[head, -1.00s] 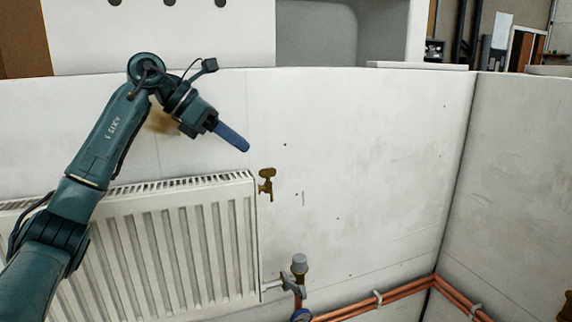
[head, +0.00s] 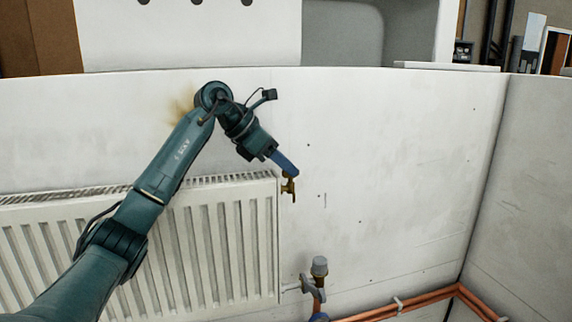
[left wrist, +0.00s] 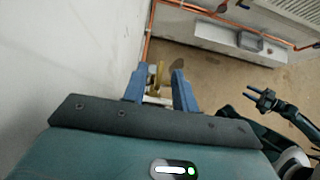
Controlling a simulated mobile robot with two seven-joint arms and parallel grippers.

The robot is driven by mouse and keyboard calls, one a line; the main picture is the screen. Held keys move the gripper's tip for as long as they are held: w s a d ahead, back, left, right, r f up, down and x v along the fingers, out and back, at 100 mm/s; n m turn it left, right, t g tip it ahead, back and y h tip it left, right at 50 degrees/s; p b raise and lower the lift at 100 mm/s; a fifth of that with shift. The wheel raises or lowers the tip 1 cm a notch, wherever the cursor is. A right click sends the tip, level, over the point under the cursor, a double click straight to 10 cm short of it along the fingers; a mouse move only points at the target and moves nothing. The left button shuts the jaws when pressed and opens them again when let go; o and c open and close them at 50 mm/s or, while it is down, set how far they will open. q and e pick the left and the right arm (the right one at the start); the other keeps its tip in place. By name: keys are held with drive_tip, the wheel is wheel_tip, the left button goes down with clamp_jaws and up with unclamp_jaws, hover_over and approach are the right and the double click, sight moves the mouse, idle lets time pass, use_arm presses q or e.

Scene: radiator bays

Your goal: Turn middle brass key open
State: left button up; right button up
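The brass key (head: 290,188) sits on the wall at the top right corner of the white radiator (head: 225,240). In the head view my left gripper (head: 291,170) points down and right, its blue fingers overlapping the top of the key. In the left wrist view the two blue fingers (left wrist: 159,74) stand apart, and brass (left wrist: 155,78) shows in the gap between them. I cannot tell whether either finger touches it. My right gripper (left wrist: 262,97) is far off to the right in the left wrist view, with its fingers apart and empty.
A valve with a grey cap (head: 319,267) stands below the key at the radiator's lower right. Copper pipes (head: 440,295) run along the wall's foot to the corner.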

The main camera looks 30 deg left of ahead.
use_arm(q)
drive_tip(key=shift+w+d+f, duration=0.15)
drive_tip(key=shift+w+f, duration=0.05)
drive_tip(key=shift+f, duration=0.05)
drive_tip(key=shift+c, duration=0.3)
clamp_jaws()
